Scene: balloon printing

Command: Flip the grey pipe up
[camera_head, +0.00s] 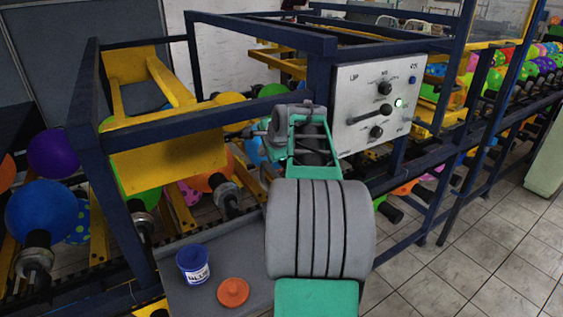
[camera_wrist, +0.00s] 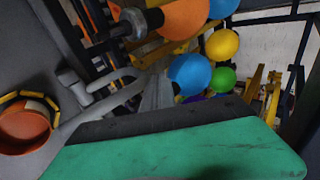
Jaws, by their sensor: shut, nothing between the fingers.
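The grey pipe (camera_wrist: 112,98) shows in the wrist view, left of centre, as a bent light-grey tube slanting from lower left to upper right. A short stub (camera_wrist: 75,85) stands out beside it. My gripper (camera_wrist: 158,93) is shut and empty, showing as a grey tapered shape close to the right of the pipe's upper end. I cannot tell whether they touch. In the head view my arm reaches forward from bottom centre, and its ribbed link and wrist hide most of the pipe area.
A control panel (camera_head: 377,103) stands right of my wrist. Blue frame bars (camera_head: 240,107) and a yellow plate (camera_head: 165,160) are close by. Balloons (camera_head: 40,210) line the machine.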

